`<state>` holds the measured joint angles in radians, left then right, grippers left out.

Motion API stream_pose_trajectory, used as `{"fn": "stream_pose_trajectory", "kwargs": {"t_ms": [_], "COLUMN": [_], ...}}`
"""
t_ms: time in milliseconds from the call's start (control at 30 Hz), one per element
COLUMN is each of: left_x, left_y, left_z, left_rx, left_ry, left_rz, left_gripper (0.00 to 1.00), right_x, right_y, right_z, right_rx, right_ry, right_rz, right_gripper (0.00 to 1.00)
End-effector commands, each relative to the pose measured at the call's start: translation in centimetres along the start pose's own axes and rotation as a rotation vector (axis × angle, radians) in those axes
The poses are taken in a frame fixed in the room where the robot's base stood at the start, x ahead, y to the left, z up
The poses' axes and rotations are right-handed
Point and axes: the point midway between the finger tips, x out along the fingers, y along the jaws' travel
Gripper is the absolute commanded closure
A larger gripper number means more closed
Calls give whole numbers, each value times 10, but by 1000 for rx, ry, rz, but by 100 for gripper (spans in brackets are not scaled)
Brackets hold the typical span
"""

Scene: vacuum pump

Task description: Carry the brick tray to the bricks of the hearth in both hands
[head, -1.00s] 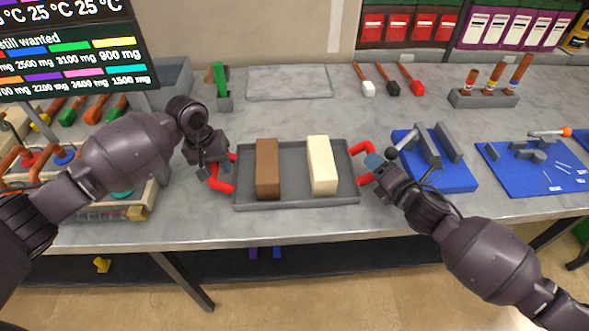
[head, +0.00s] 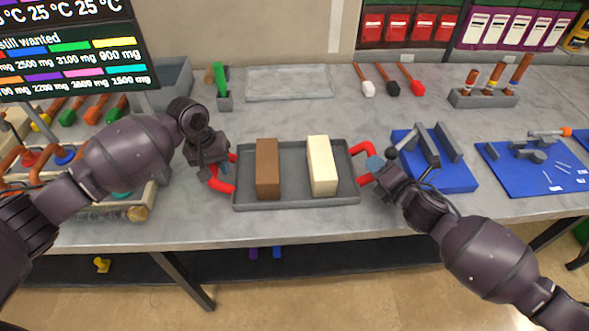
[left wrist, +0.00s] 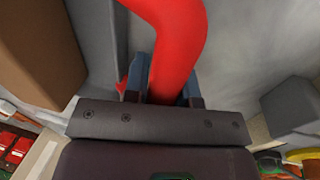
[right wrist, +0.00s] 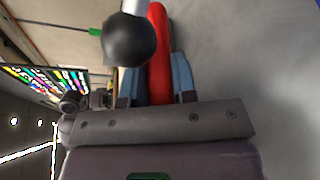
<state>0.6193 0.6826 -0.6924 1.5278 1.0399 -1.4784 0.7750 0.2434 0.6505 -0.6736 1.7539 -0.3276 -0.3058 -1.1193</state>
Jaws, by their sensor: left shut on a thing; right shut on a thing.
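The grey brick tray (head: 295,203) is at the front middle of the bench in the head view. It bears a brown brick (head: 267,168) on the left and a cream brick (head: 322,165) on the right, apart from each other. Each end of the tray has a red handle. My left gripper (head: 221,172) is shut on the left red handle (left wrist: 180,45). My right gripper (head: 374,167) is shut on the right red handle (right wrist: 158,55). I cannot tell whether the tray touches the bench.
A grey flat slab (head: 288,83) lies behind the tray. A blue fixture (head: 450,178) stands close to my right gripper. A rack with valves (head: 60,170) is at the left. Brushes (head: 390,82) lie at the back. Bare bench lies between slab and tray.

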Motion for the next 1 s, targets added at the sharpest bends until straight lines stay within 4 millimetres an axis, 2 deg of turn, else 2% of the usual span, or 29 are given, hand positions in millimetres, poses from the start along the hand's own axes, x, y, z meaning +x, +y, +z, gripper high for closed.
{"fn": "stream_pose_trajectory", "kwargs": {"t_ms": [467, 1000], "left_x": [-7, -36], "left_y": [2, 7], "left_z": [-2, -3], "left_rx": [1, 1], "left_ry": [7, 13], "left_rz": [3, 3], "left_gripper": [100, 100], "right_x": [0, -6], "right_y": [6, 31], "right_z": [4, 21], "right_rx": [3, 0], "right_ry": [-3, -7], "right_rz": [7, 11], "right_gripper": [100, 100]}}
